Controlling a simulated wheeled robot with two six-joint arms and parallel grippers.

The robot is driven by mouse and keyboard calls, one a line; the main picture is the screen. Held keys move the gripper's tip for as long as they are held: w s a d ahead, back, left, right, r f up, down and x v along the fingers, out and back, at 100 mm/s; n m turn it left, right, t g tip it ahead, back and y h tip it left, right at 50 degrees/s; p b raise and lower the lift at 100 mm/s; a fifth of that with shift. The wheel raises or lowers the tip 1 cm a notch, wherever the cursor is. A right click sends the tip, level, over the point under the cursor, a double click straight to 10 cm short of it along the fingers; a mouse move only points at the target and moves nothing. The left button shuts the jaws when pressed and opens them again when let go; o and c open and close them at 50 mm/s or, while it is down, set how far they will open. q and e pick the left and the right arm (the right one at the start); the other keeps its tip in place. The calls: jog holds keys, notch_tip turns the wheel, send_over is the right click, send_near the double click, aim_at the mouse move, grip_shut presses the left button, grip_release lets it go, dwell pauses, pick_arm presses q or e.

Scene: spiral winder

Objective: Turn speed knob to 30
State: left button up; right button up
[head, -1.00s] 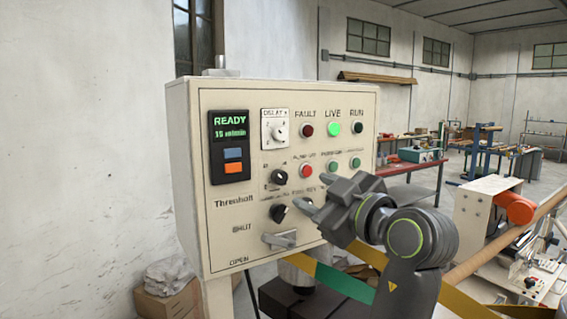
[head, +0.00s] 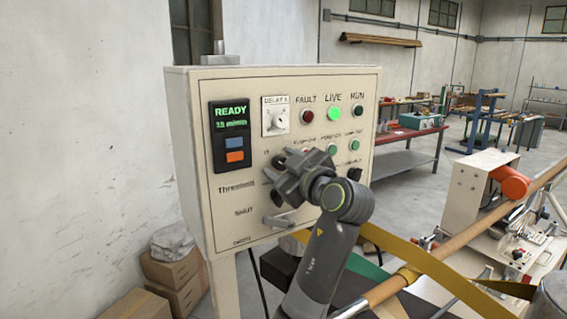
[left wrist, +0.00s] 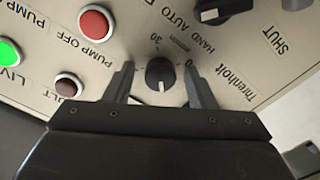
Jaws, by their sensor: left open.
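The black round speed knob (left wrist: 160,76) shows in the left wrist view, with a white pointer mark toward the bottom of the picture. A printed 30 is beyond it and another number, partly covered, is to its right. My left gripper (left wrist: 158,68) is open, with one finger on each side of the knob; I cannot tell whether they touch it. In the head view my left gripper (head: 273,179) is at the panel front and hides most of the knob. The display (head: 231,113) reads READY in green; its smaller line is hard to read. My right gripper is not in view.
The cream control panel (head: 222,211) also carries a delay dial (head: 277,120), a lit green LIVE lamp (head: 334,113) and a red button (left wrist: 96,24) by PUMP OFF. A grey lever (head: 279,222) sticks out below. The winder with its long roll (head: 463,232) stands at right.

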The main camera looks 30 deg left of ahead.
pick_arm(q)
jog(key=c, duration=1)
jog(key=shift+o, duration=0.2)
jog(key=m, duration=3.5)
jog(key=shift+d+f+m, duration=0.1)
jog(key=shift+f+m, duration=0.05)
jog(key=shift+m, duration=0.25)
